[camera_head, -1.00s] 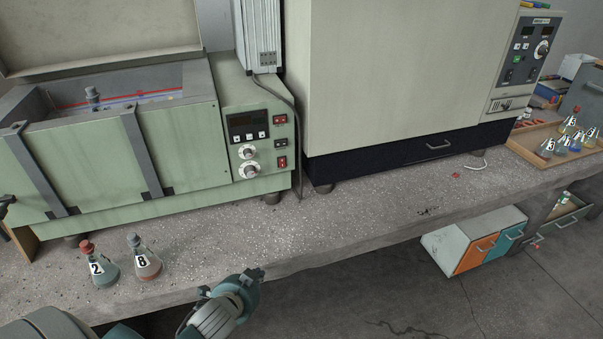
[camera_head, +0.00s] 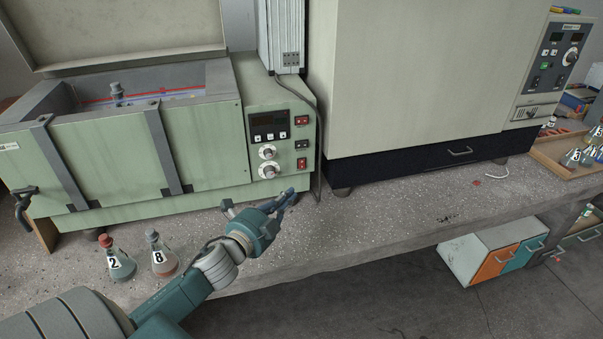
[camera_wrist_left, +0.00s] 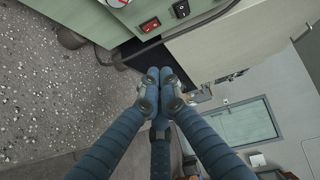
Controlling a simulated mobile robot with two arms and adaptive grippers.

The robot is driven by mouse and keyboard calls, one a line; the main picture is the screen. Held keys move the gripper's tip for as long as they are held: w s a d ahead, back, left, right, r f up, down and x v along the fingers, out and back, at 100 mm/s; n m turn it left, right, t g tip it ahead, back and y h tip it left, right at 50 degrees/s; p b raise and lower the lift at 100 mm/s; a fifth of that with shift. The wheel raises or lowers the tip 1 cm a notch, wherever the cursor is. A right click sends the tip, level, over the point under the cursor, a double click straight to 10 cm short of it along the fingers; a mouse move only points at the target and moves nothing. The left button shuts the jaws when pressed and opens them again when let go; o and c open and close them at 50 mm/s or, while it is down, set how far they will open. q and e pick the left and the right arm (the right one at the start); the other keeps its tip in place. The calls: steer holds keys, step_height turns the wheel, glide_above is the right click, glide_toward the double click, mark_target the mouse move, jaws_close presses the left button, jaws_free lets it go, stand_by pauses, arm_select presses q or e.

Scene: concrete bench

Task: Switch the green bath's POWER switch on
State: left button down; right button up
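The green bath (camera_head: 215,150) stands on the bench at the left with its lid raised. Its control panel has a dark display (camera_head: 270,125), two white knobs, and a column of switches: an upper red one (camera_head: 301,120), a dark one (camera_head: 302,145) and a lower red one (camera_head: 301,163). Their labels are too small to read. The lower red switch also shows in the left wrist view (camera_wrist_left: 150,25). My left gripper (camera_head: 290,193) is in front of and below the panel, apart from the switches. In the wrist view its fingertips (camera_wrist_left: 164,78) are together, with nothing visible between them. My right gripper is out of view.
Two flasks, marked 2 (camera_head: 119,262) and 8 (camera_head: 162,256), stand on the bench left of my arm. A grey cable hangs right of the panel. A large beige oven (camera_head: 420,80) stands to the right. Bench in front of it is mostly clear.

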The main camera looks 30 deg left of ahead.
arm_select(q)
steer(key=p, duration=0.1)
glide_toward(302, 164)
steer(key=w+d, duration=0.4)
steer(key=w+a, duration=0.1)
steer(key=w+a+f, duration=0.1)
steer(key=shift+w+a+f+p, duration=0.1)
steer(key=shift+w+a+p, duration=0.2)
steer(key=shift+a, duration=0.1)
steer(key=b, duration=0.1)
steer(key=f+b, duration=0.1)
steer(key=b, duration=0.1)
steer(key=shift+w+a+m+t+b, duration=0.2)
steer(key=shift+a+m+t+b, duration=0.05)
steer(key=shift+m+t+b, duration=0.05)
steer(key=shift+r+p, duration=0.35)
steer(key=shift+f, duration=0.1)
